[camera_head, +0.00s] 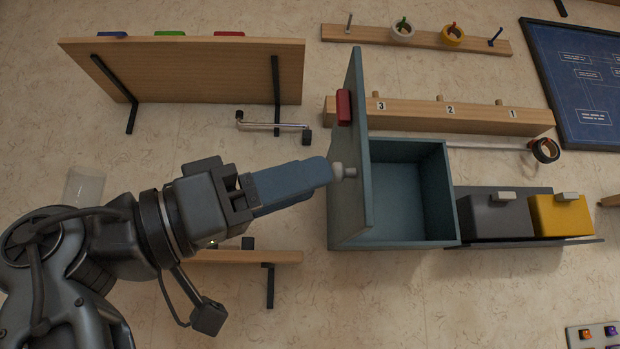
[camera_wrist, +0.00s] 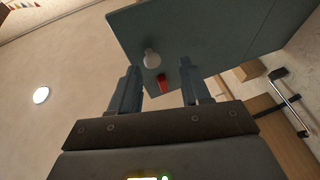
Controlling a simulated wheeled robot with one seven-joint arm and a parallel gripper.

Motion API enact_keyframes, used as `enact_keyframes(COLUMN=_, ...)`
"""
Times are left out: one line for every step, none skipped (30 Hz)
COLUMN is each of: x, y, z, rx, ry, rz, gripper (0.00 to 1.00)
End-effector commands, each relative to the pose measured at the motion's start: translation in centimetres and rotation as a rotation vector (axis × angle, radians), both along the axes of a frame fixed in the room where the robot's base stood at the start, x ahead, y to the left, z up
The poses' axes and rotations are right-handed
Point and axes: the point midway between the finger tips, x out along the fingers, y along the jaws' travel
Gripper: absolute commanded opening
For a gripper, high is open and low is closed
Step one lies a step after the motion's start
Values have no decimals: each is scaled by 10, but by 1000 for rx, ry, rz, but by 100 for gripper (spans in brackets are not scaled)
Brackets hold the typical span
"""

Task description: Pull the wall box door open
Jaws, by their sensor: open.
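The wall box (camera_head: 408,190) is blue-grey, and its inside shows empty. Its door (camera_head: 354,205) stands wide open, swung out from the box's left side, roughly square to the wall. A pale round knob (camera_head: 338,172) sits on the door's outer face; it also shows in the wrist view (camera_wrist: 151,57). My gripper (camera_head: 328,172) is open, its tips close by the knob. In the wrist view its two fingers (camera_wrist: 160,72) are spread and the knob appears just beyond the tips. I cannot tell whether they touch it.
A red block (camera_head: 344,107) shows at the door's upper part. A wooden shelf (camera_head: 185,70) hangs upper left, with a metal bar (camera_head: 270,125) below it. A numbered peg rail (camera_head: 470,116) runs above the box. Grey (camera_head: 493,216) and yellow (camera_head: 562,215) bins stand right.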

Motion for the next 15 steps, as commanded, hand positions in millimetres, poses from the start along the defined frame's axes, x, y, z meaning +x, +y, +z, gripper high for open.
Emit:
enact_keyframes(x=-2, y=9, z=-3, rx=-1, ry=1, rz=2, gripper=47)
enact_keyframes(x=-2, y=13, z=-5, rx=-1, ry=2, rz=2, gripper=47)
enact_keyframes(x=-4, y=20, z=-8, rx=-1, ry=1, rz=3, gripper=47)
enact_keyframes(x=-5, y=24, z=-10, rx=-1, ry=1, rz=3, gripper=47)
enact_keyframes(x=-6, y=29, z=-12, rx=-2, ry=1, rz=3, gripper=47)
enact_keyframes(x=-7, y=34, z=-14, rx=-1, ry=1, rz=1, gripper=47)
enact_keyframes(x=-8, y=37, z=-15, rx=0, ry=1, rz=1, gripper=47)
enact_keyframes(x=-8, y=40, z=-17, rx=0, ry=1, rz=1, gripper=47)
enact_keyframes(x=-9, y=44, z=-19, rx=-1, ry=2, rz=0, gripper=47)
enact_keyframes(x=-10, y=47, z=-20, rx=0, ry=1, rz=1, gripper=47)
enact_keyframes(x=-10, y=49, z=-21, rx=1, ry=1, rz=1, gripper=47)
enact_keyframes(x=-11, y=50, z=-22, rx=1, ry=1, rz=1, gripper=47)
enact_keyframes(x=-11, y=52, z=-22, rx=1, ry=1, rz=1, gripper=47)
enact_keyframes(x=-11, y=52, z=-22, rx=1, ry=1, rz=1, gripper=47)
enact_keyframes(x=-11, y=53, z=-23, rx=0, ry=0, rz=1, gripper=47)
